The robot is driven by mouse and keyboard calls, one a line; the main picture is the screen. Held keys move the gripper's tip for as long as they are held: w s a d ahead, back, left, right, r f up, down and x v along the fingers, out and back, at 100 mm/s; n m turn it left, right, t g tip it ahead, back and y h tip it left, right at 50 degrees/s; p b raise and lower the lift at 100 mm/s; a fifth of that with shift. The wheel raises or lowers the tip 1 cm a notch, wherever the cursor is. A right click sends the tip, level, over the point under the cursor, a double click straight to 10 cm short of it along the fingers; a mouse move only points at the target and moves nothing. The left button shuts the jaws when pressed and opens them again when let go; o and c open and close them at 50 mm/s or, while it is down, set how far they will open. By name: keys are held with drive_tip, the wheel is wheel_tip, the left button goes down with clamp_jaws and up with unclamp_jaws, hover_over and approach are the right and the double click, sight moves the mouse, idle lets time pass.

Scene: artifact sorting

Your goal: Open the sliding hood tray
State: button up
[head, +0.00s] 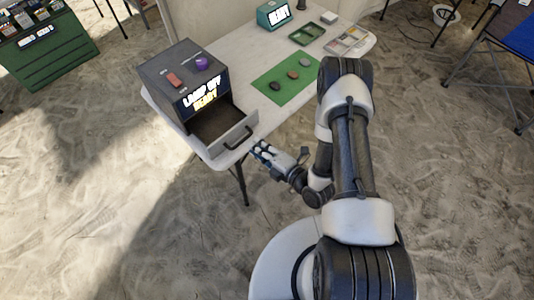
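The hood box (184,75) is a dark grey unit at the left end of the white table. Its top has a red switch and a purple knob, and its front display reads "LAMP OFF" with a second line that looks like "READY". The sliding tray (222,133) is pulled out from the box front, and its dark inside shows no object. The tray handle (239,139) is a dark bar on its front. My gripper (261,152) is just to the right of and below the handle, apart from it, beyond the table edge. Its fingers are too small to judge.
A green mat (283,84) with several stones lies right of the box. Behind it are a green tray (306,33), a teal display box (273,14) and a sectioned tray (349,41). A green cabinet (48,52) stands far left. The sandy floor in front is free.

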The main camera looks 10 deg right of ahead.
drive_tip(key=v, duration=0.5)
drive_tip(key=shift+w, duration=0.15)
idle(0.3)
drive_tip(key=w+d+r+m+g+h, duration=0.35)
drive_tip(key=w+d+r, duration=0.25)
drive_tip(key=w+r, duration=0.2)
drive_tip(key=d+r+m+g+h, duration=0.1)
drive_tip(key=d+r+m+h, duration=0.15)
drive_tip(key=r, duration=0.35)
drive_tip(key=d+r+m+h, duration=0.2)
drive_tip(key=r+m+h, duration=0.15)
drive_tip(key=r, duration=0.25)
drive_tip(key=s+r+m+g, duration=0.2)
drive_tip(key=s+r+m, duration=0.7)
drive_tip(key=s+r, duration=0.2)
drive_tip(key=s+a+r+m+g, duration=0.1)
drive_tip(key=s+a+r+m, duration=0.1)
drive_tip(key=s, duration=0.5)
drive_tip(key=s+a+r+m+g, duration=0.1)
drive_tip(key=s+a+r+m, duration=0.1)
drive_tip(key=s, duration=0.6)
drive_tip(key=shift+a+m+y, duration=0.35)
drive_tip(key=shift+a+m, duration=0.55)
drive_tip(key=shift+m, duration=0.25)
